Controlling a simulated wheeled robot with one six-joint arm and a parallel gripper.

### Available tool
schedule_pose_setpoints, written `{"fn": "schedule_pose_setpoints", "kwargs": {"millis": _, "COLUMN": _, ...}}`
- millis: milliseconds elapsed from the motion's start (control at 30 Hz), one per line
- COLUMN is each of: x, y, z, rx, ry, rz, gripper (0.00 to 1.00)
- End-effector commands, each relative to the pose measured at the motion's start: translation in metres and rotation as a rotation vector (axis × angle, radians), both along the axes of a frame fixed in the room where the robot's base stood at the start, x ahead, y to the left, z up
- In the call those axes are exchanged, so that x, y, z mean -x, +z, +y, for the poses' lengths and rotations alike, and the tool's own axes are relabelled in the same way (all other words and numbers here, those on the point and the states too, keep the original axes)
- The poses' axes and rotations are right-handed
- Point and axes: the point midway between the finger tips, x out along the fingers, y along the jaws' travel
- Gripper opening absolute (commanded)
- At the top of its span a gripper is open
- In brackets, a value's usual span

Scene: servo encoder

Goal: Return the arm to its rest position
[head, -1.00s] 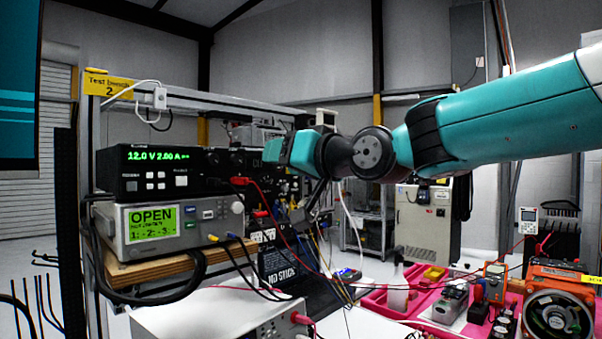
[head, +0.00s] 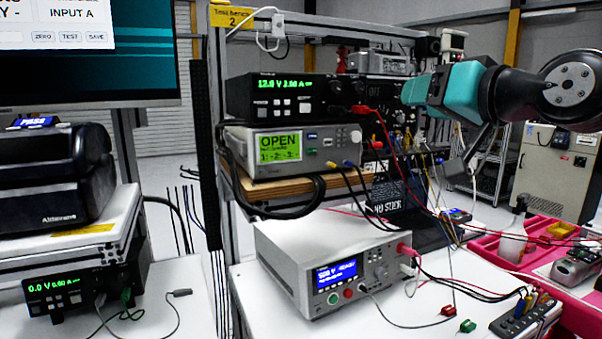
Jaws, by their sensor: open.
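My arm comes in from the right edge of the head view, with its teal wrist (head: 450,88) in front of the right end of the stacked bench instruments. My gripper (head: 468,160) shows only in part, as dark and grey pieces hanging below the wrist. Its jaws are open, and I see nothing held in them. Cables behind it make its fingertips hard to pick out, and I cannot tell if it touches any.
A black power supply (head: 285,95) sits on a grey meter (head: 290,147) left of my wrist. A white tester (head: 335,270) stands on the bench below. Loose leads hang near my gripper. A pink tray (head: 485,247) lies at the right. A monitor (head: 90,60) stands at the left.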

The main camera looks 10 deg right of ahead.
Motion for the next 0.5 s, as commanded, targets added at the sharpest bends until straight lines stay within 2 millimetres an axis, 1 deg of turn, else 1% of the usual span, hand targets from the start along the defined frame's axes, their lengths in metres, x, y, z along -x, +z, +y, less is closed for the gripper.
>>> {"fn": "schedule_pose_setpoints", "kwargs": {"millis": 33, "x": 0.005, "y": -0.018, "z": 0.013, "rx": 0.021, "ry": 0.037, "rz": 0.066, "gripper": 0.52}}
{"fn": "schedule_pose_setpoints", "kwargs": {"millis": 67, "x": 0.009, "y": -0.032, "z": 0.021, "rx": 0.039, "ry": 0.064, "rz": 0.117, "gripper": 0.52}}
{"fn": "schedule_pose_setpoints", "kwargs": {"millis": 100, "x": 0.018, "y": -0.053, "z": 0.033, "rx": 0.071, "ry": 0.106, "rz": 0.193, "gripper": 0.52}}
{"fn": "schedule_pose_setpoints", "kwargs": {"millis": 167, "x": 0.037, "y": -0.089, "z": 0.053, "rx": 0.130, "ry": 0.184, "rz": 0.326, "gripper": 0.52}}
{"fn": "schedule_pose_setpoints", "kwargs": {"millis": 200, "x": 0.052, "y": -0.112, "z": 0.065, "rx": 0.175, "ry": 0.238, "rz": 0.418, "gripper": 0.52}}
{"fn": "schedule_pose_setpoints", "kwargs": {"millis": 267, "x": 0.080, "y": -0.146, "z": 0.079, "rx": 0.247, "ry": 0.322, "rz": 0.552, "gripper": 0.52}}
{"fn": "schedule_pose_setpoints", "kwargs": {"millis": 300, "x": 0.099, "y": -0.166, "z": 0.086, "rx": 0.296, "ry": 0.376, "rz": 0.637, "gripper": 0.52}}
{"fn": "schedule_pose_setpoints", "kwargs": {"millis": 367, "x": 0.130, "y": -0.191, "z": 0.093, "rx": 0.371, "ry": 0.457, "rz": 0.755, "gripper": 0.52}}
{"fn": "schedule_pose_setpoints", "kwargs": {"millis": 400, "x": 0.149, "y": -0.205, "z": 0.095, "rx": 0.417, "ry": 0.505, "rz": 0.825, "gripper": 0.52}}
{"fn": "schedule_pose_setpoints", "kwargs": {"millis": 500, "x": 0.188, "y": -0.230, "z": 0.094, "rx": 0.516, "ry": 0.600, "rz": 0.963, "gripper": 0.52}}
